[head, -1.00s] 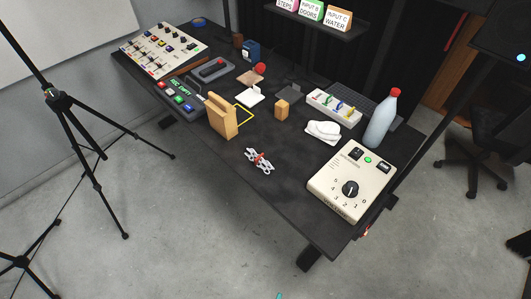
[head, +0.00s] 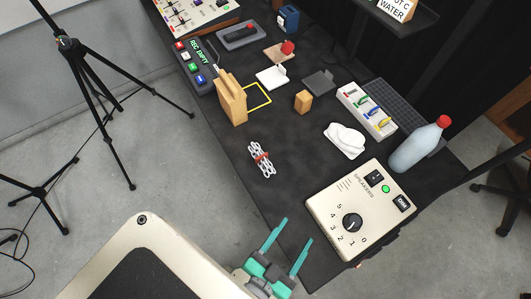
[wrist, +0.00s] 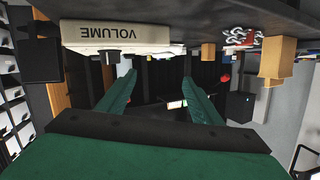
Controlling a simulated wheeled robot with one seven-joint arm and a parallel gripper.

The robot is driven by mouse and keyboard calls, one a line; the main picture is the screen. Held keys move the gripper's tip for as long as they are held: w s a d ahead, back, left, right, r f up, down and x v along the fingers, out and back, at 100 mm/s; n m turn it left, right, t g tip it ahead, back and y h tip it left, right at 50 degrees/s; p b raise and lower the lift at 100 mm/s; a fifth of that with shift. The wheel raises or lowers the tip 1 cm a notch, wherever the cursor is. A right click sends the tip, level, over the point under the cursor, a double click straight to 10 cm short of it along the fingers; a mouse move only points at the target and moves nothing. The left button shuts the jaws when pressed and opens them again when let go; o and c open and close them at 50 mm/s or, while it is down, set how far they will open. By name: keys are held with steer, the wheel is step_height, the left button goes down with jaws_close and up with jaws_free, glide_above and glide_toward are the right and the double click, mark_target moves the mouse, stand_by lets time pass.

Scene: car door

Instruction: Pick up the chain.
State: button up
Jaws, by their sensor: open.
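The chain (head: 261,160) is a small bundle of white links with a red band around its middle. It lies on the dark table near the front edge, right of the wooden block stand. In the wrist view the chain (wrist: 243,38) shows at the upper right, upside down. My gripper (head: 296,231) has two teal fingers and is open and empty. It is at the bottom of the head view, near the table's front edge, below the chain and apart from it. In the wrist view my gripper's fingers (wrist: 158,80) are spread with nothing between them.
A beige speaker box with a dial (head: 343,229) stands right of my gripper. A wooden stand (head: 231,100) is behind and left of the chain. A white cloth (head: 345,140), a bottle (head: 415,149) and a small wooden block (head: 303,101) are farther back. The table around the chain is bare.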

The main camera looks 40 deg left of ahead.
steer(key=w+a+r+y, duration=0.2)
steer(key=w+a+y, duration=0.2)
steer(key=w+a, duration=0.55)
steer(key=w+a+r+y, duration=0.1)
steer(key=w+a+y, duration=0.2)
steer(key=w+a, duration=0.65)
steer(key=s+a+r+n+g+y, duration=0.1)
steer(key=a+r+n+g+y, duration=0.35)
steer(key=a, duration=0.75)
steer(key=s+a+r+n+g+y, duration=0.2)
steer(key=a+r+n+g, duration=0.4)
steer(key=a, duration=0.5)
steer(key=n+g+h, duration=0.5)
steer(key=h, duration=0.9)
glide_above(262, 155)
step_height(262, 155, down, 10)
steer(key=f, duration=0.1)
steer(key=shift+w+d, duration=0.1)
steer(key=shift+d, duration=0.05)
step_height(262, 155, down, 5)
steer(key=shift+r, duration=0.1)
steer(key=shift+s+f, duration=0.2)
steer(key=shift+f, duration=2.55)
